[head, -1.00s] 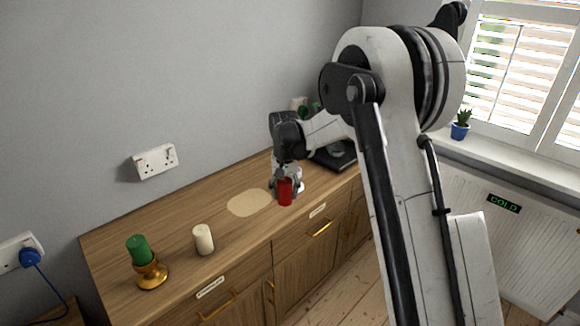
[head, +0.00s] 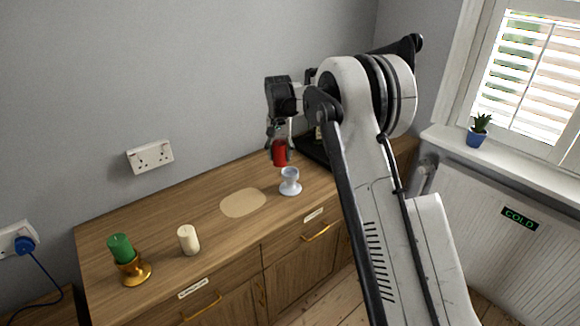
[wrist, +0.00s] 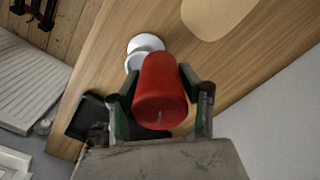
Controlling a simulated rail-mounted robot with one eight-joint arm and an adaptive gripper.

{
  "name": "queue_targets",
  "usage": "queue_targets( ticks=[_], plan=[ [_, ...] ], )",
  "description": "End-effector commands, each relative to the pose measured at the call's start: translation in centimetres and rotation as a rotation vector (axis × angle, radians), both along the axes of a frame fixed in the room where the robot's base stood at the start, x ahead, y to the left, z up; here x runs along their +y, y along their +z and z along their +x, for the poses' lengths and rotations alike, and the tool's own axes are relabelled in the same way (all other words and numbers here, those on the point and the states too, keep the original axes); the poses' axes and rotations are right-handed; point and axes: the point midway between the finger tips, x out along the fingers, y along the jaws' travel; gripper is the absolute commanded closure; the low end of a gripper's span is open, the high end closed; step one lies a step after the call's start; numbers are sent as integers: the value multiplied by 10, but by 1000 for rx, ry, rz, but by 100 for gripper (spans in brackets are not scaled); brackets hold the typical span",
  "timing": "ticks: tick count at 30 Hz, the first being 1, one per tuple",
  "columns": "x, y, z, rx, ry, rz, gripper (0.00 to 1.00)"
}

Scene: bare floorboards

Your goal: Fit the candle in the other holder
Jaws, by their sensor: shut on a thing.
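My gripper (head: 279,138) is shut on a red candle (head: 279,153) and holds it upright above the sideboard. The red candle (wrist: 160,88) also shows between the fingers in the wrist view. A white holder (head: 290,183) stands on the sideboard just below and to the right of the candle in the head view, with its cup empty. The candle is apart from it in the head view; in the wrist view the candle partly covers the holder (wrist: 146,44). A gold holder (head: 136,272) at the left end carries a green candle (head: 120,248).
A cream candle (head: 188,240) stands on the wooden sideboard (head: 215,231) beside the gold holder. A pale oval patch (head: 243,202) lies at mid-surface. A dark object (head: 314,150) is behind my arm. A potted plant (head: 478,131) stands on the windowsill.

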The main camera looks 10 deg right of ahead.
Motion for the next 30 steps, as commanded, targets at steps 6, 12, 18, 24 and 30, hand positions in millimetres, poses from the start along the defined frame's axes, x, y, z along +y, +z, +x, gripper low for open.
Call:
queue_targets(
  ticks=[6, 12, 18, 24, 30],
  plan=[
    [-32, -20, 9, 0, 0, 0, 92],
    [-40, -28, 11, 0, 1, 0, 92],
    [-40, -51, 11, 0, 1, 0, 92],
    [-39, -65, 11, 0, 1, 0, 92],
    [-39, -66, 11, 0, 1, 0, 92]
  ],
)
